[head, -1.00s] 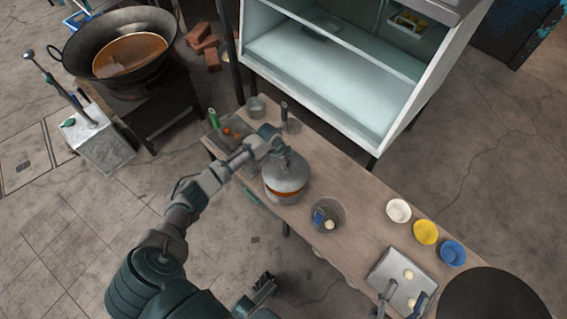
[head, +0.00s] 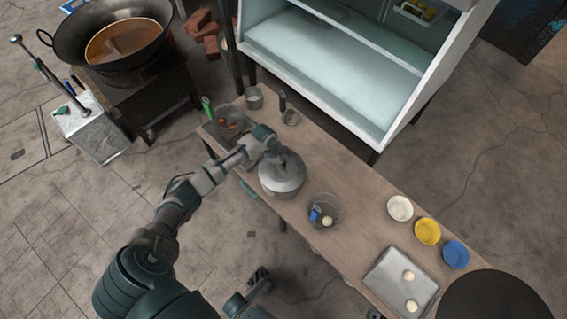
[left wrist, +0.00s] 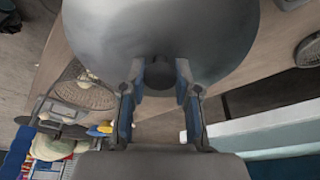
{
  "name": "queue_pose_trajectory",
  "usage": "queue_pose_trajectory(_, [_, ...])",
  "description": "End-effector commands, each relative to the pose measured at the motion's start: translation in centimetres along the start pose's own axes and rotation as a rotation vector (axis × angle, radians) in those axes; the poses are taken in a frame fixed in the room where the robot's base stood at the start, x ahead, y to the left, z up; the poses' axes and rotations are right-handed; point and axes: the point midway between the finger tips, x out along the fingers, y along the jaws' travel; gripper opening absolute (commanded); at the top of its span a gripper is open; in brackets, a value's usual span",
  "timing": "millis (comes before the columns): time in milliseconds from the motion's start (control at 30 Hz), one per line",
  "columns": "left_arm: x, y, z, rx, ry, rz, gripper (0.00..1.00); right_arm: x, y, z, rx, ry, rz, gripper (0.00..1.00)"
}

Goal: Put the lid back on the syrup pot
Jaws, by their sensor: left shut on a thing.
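The syrup pot (head: 281,190) stands on the wooden table with the grey domed lid (head: 284,178) over its mouth. No syrup shows between lid and pot in the head view; whether the lid is fully seated I cannot tell. My left gripper (head: 279,158) is above the lid. In the left wrist view the fingers of my left gripper (left wrist: 160,88) are on either side of the lid's dark knob (left wrist: 160,74), shut on it, and the lid (left wrist: 160,35) fills the top.
A tray (head: 385,281) with white balls and white (head: 400,208), yellow (head: 427,231) and blue (head: 455,254) bowls are farther right. A glass cabinet (head: 330,65) stands behind; a large wok (head: 112,40) is at left.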

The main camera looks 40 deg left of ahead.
Motion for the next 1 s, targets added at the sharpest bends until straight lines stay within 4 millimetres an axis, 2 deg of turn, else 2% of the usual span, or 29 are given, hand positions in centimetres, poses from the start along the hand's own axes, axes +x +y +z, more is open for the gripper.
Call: queue_pose_trajectory(1000, [-0.29, 0.07, -0.13, 0.000, 0.001, -0.001, 0.00, 0.73, -0.11, -0.41, -0.001, 0.009, -0.003, 0.61])
